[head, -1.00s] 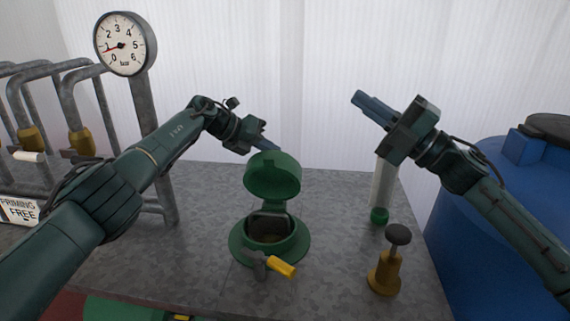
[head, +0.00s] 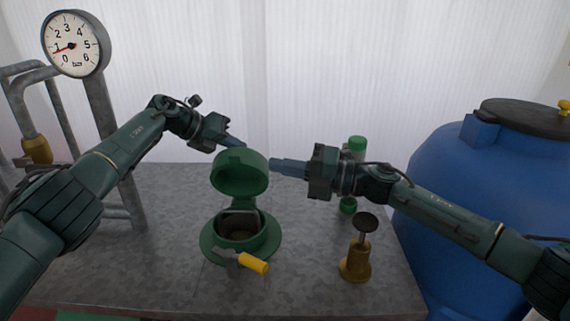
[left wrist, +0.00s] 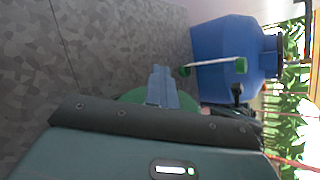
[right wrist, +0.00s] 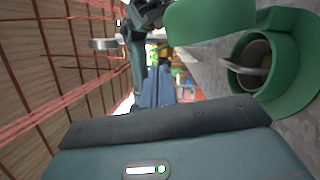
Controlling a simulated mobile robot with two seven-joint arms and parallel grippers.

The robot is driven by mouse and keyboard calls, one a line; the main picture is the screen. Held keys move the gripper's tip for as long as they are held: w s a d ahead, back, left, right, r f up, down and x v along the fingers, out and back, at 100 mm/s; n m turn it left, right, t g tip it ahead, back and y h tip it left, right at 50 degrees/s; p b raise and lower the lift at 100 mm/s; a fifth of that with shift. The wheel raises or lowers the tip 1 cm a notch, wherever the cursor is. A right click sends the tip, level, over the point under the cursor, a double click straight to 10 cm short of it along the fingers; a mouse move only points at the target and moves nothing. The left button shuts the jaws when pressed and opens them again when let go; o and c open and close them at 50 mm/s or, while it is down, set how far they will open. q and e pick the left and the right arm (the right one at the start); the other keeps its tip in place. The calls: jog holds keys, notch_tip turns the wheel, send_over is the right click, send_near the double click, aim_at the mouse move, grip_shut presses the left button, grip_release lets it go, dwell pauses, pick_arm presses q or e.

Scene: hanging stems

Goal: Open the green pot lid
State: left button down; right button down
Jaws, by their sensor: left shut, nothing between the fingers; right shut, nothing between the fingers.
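The green pot (head: 240,243) stands on the grey counter with its green lid (head: 239,171) raised on its hinge, so the pot's mouth is uncovered. In the right wrist view the lid (right wrist: 212,18) and the open pot (right wrist: 262,62) show at the upper right. My left gripper (head: 236,143) is shut and empty, just behind and above the lid's top edge; whether it touches the lid is unclear. My right gripper (head: 275,165) is shut and empty, pointing left, close to the lid's right side.
A grey lever with a yellow grip (head: 254,263) is in front of the pot. A brass plunger with a dark knob (head: 355,262) stands to the right. A green-capped tube (head: 356,145) is behind my right arm. A blue barrel (head: 450,180) is right; a gauge (head: 72,45) is left.

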aim_at(254, 167)
jog(key=x, duration=0.6)
jog(key=shift+w+a, duration=0.15)
jog(key=shift+a, duration=0.1)
jog(key=shift+a, duration=0.1)
jog(key=shift+w+r+m, duration=0.2)
jog(key=shift+w, duration=0.25)
jog(key=shift+w+r+m, duration=0.15)
jog(key=shift+w+m, duration=0.05)
jog(key=shift+w, duration=0.3)
